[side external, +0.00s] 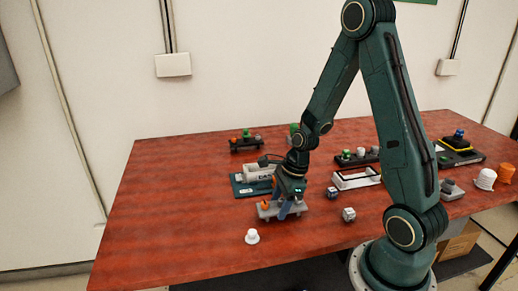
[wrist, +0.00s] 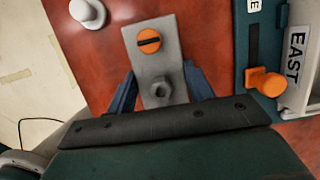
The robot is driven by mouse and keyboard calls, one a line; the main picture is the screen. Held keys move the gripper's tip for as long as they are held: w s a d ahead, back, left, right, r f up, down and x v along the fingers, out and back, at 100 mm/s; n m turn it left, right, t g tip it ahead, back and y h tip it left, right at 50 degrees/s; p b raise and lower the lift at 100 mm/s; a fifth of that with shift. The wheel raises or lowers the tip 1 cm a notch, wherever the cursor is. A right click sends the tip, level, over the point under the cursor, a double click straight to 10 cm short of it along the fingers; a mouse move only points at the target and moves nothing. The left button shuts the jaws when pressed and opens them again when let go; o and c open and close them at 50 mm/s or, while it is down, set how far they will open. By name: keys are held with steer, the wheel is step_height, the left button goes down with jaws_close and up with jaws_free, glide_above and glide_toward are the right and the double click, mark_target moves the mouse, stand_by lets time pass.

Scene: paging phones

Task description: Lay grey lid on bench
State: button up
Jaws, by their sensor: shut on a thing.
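The grey lid is a flat grey plate (wrist: 157,60) with an orange slotted knob and a grey hex nut on top. In the wrist view it lies between the blue fingers of my gripper (wrist: 160,88), which is shut on it. In the side external view the lid (side external: 266,211) is low over the front middle of the red bench (side external: 180,220), with my gripper (side external: 286,208) above it, partly hiding it. I cannot tell whether the lid touches the bench.
A teal unit labelled EAST (wrist: 296,55) stands close beside the lid. A white knob-like piece (side external: 252,237) is in front, and a small grey cube (side external: 348,215) is to the right. A white-framed tray (side external: 356,179) lies farther back. The bench's left side is clear.

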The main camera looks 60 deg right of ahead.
steer(key=o, duration=1.6)
steer(key=shift+f, duration=0.1)
steer(key=shift+r, duration=0.2)
steer(key=shift+v, duration=5.95)
steer(key=shift+a, duration=0.1)
